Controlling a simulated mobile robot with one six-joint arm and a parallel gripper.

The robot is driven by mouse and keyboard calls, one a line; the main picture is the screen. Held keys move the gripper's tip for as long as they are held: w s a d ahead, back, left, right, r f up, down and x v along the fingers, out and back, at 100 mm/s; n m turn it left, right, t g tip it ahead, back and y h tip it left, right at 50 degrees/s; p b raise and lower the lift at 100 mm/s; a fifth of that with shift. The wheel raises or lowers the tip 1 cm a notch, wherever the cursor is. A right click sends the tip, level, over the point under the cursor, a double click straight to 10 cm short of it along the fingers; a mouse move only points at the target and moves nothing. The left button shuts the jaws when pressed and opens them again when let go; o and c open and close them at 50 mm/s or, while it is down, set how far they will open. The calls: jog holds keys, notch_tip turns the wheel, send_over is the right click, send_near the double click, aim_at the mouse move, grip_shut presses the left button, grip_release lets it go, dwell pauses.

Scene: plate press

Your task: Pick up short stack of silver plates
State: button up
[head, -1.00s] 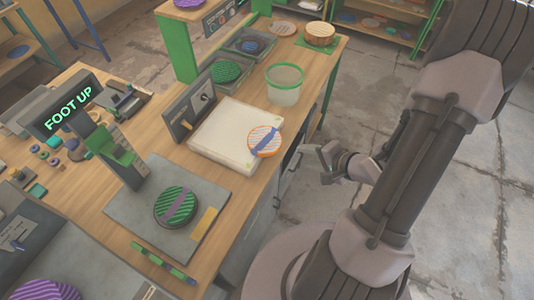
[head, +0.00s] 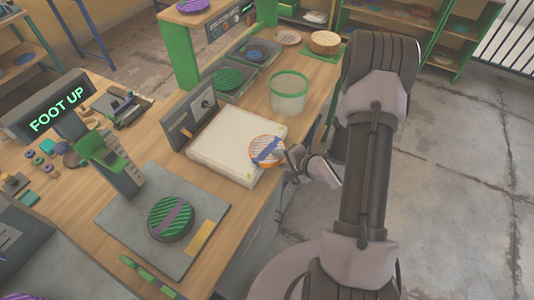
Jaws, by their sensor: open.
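No stack reads plainly as silver in the head view. A pale striped round stack (head: 266,146) with an orange edge and a blue band lies at the right corner of a white slab (head: 222,138); its number of plates cannot be told. My gripper (head: 287,158) is open, just right of this stack at the table's edge. Its fingers are small and dark here, and I cannot tell whether they touch the stack. A green striped stack (head: 170,217) with a purple band sits on a grey base plate under the "FOOT UP" display (head: 58,112).
A clear tub with a green rim (head: 289,92) stands behind the slab. Grey bins (head: 228,82) hold green and blue discs. A wood-coloured round stack (head: 325,42) sits on a green mat farther back. Open floor lies right of the table.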

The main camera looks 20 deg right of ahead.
jog(key=shift+s+r, duration=0.1)
grip_shut()
jog(key=shift+r, duration=0.1)
